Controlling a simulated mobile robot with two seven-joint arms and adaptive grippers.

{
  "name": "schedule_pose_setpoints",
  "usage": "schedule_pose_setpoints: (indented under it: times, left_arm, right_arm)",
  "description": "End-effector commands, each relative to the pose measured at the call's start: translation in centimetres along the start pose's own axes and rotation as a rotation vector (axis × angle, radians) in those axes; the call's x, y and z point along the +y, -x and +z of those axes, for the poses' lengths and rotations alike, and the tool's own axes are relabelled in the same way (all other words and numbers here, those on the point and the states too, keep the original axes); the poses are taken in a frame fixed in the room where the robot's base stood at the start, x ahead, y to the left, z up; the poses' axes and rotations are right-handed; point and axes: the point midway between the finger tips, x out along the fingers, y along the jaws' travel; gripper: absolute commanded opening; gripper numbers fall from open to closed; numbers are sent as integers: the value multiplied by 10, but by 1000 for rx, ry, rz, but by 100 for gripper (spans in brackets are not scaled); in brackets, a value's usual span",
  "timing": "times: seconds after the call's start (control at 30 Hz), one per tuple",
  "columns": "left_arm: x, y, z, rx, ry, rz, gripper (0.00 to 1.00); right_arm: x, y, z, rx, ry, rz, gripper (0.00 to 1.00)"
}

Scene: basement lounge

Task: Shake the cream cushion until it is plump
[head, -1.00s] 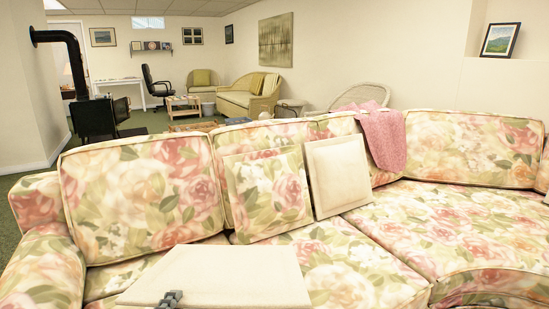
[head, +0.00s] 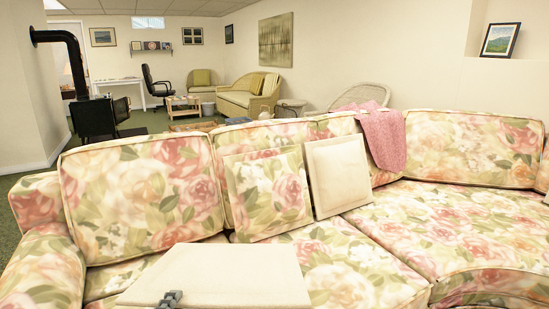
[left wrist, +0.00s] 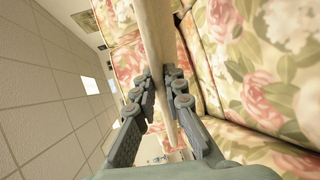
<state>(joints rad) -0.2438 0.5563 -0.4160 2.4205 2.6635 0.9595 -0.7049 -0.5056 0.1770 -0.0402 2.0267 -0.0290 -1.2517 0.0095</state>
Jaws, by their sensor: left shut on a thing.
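A flat cream cushion (head: 235,277) is in the lower middle of the head view, in front of the sofa seat. My left gripper (head: 169,299) shows at its near edge, with only the finger ends in view. In the left wrist view the fingers (left wrist: 159,88) are shut on both sides of the cream cushion (left wrist: 154,38), which is seen edge-on. The cushion's lower part is cut off by the bottom of the head view. A second cream cushion (head: 338,177) leans upright against the sofa back. My right gripper is not in view.
The floral sofa (head: 375,250) curves across the view. A floral cushion (head: 268,193) leans beside the second cream one. A pink cloth (head: 383,140) hangs over the sofa back. The middle and right seats are clear.

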Motion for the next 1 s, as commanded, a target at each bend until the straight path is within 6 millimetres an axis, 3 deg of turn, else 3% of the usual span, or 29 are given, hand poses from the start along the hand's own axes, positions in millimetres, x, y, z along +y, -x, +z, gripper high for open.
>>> schedule_pose_setpoints:
  times: [0.03,0.1,0.13,0.23,0.27,0.33,0.4,0.43,0.5,0.53,0.57,0.6,0.67,0.7,0.8,1.0]
  left_arm:
    - [26,6,0,-4,-1,22,0]
    - [50,13,1,-4,-6,21,0]
    - [48,13,0,-2,-4,12,0]
    - [-3,2,0,5,4,-19,0]
    - [-6,0,0,2,2,-9,0]
    - [40,10,1,-6,-4,28,0]
    - [50,13,0,-3,-6,17,0]
    - [40,12,1,-1,0,2,0]
    - [1,4,0,4,6,-19,0]
    - [-7,0,0,3,4,-14,0]
    - [1,1,0,0,2,1,0]
    - [34,8,1,-6,-1,26,0]
    - [51,13,1,-5,-6,23,0]
    - [44,12,1,-2,-2,8,0]
    - [-6,1,0,3,4,-17,0]
    - [2,0,0,-1,1,5,0]
  right_arm:
    - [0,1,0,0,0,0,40]
    - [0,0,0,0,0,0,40]
    - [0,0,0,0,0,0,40]
    - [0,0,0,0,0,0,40]
    - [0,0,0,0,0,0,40]
    - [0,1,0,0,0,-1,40]
    - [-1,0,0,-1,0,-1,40]
    - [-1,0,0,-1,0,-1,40]
    - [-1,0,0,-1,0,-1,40]
    - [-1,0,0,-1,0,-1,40]
    - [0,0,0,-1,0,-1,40]
    - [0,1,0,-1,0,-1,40]
    - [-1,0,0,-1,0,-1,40]
    - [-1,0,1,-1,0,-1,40]
    - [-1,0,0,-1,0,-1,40]
    - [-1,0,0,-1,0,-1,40]
